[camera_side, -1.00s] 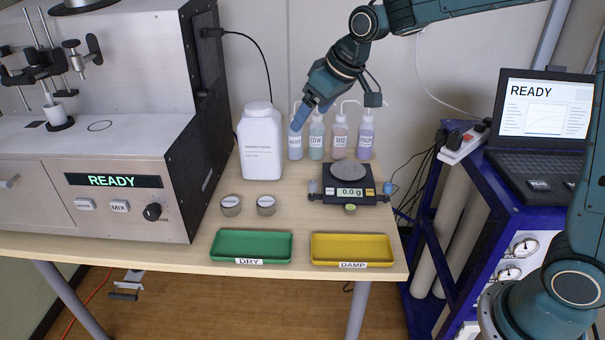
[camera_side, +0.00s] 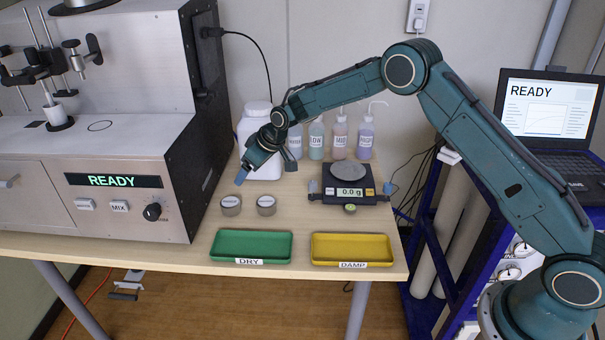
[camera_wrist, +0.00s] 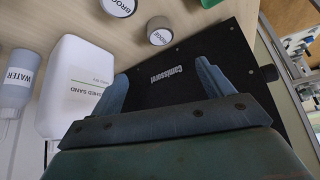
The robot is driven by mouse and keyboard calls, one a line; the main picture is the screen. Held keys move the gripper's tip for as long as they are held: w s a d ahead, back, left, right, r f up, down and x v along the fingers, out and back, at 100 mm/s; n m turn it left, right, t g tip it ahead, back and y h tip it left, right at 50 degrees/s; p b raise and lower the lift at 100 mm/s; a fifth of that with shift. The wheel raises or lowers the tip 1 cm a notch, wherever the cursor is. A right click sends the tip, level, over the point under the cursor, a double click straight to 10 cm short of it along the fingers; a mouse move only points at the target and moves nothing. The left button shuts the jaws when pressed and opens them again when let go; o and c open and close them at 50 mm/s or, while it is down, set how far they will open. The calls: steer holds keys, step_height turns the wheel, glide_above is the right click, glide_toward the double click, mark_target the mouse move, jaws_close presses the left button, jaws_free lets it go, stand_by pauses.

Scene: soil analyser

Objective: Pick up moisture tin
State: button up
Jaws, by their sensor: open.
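Two small round metal moisture tins stand on the bench left of centre, a left tin (camera_side: 231,206) and a right tin (camera_side: 267,206). In the wrist view the tins show at the top edge, one labelled like "BROOK" (camera_wrist: 118,6) and one with a label hard to read (camera_wrist: 160,31). My gripper (camera_side: 240,178) is above and behind the tins, nearer the left one, tilted down to the left. Its two fingers (camera_wrist: 160,88) are apart with nothing between them. It touches neither tin.
The analyser (camera_side: 120,180) stands close on the left, its black side panel (camera_wrist: 180,80) beneath my fingers. A white bottle (camera_side: 250,118) is behind my gripper. A scale (camera_side: 370,196) reading 0.0 g is right. Green DRY (camera_side: 250,262) and yellow DAMP (camera_side: 352,264) trays lie in front, empty.

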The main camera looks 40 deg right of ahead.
steer(key=x, duration=0.3)
steer(key=shift+s+f, duration=0.15)
steer(key=shift+f, duration=0.2)
steer(key=shift+f, duration=0.1)
glide_toward(231, 203)
steer(key=shift+x, duration=2.15)
steer(key=shift+d+f, duration=0.15)
steer(key=shift+x, duration=2.5)
steer(key=c, duration=1.1)
